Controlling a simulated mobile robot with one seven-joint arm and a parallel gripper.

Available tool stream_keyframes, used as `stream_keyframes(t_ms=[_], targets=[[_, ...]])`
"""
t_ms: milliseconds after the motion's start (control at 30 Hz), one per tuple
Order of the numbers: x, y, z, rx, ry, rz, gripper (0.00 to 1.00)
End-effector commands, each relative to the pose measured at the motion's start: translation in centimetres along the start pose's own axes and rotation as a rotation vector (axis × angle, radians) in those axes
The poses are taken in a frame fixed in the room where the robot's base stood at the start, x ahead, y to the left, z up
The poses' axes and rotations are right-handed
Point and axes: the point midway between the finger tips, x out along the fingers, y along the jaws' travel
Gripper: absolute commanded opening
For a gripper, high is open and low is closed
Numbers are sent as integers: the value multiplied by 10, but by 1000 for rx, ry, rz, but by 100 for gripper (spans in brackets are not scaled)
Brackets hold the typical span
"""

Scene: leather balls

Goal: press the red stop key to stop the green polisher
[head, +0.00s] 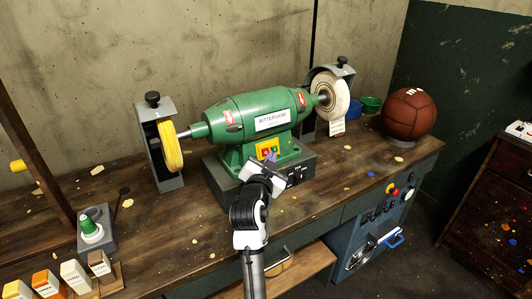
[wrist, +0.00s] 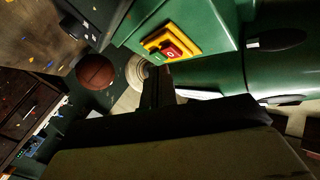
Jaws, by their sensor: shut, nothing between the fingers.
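The green polisher (head: 250,115) stands on a dark base on the workbench, with a yellow buffing wheel (head: 170,146) at left and a white one (head: 331,95) at right. A yellow switch plate (head: 268,146) is on its front. The red stop key (wrist: 173,50), marked with a white O, sits in that plate and is clear in the wrist view. My gripper (head: 268,163) is shut and empty, just in front of and below the switch plate. In the wrist view its dark fingers (wrist: 158,80) end close to the red key; I cannot tell whether they touch.
Another control panel (head: 377,212) is on the bench front. A wall rises behind.

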Motion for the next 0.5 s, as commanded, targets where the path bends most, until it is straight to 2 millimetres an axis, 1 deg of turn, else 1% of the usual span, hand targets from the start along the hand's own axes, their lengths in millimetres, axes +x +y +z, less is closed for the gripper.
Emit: stream_keyframes(t_ms=[267, 500], targets=[[0, 0, 0, 0, 0, 0, 0], [5, -3, 4, 0, 1, 0, 0]])
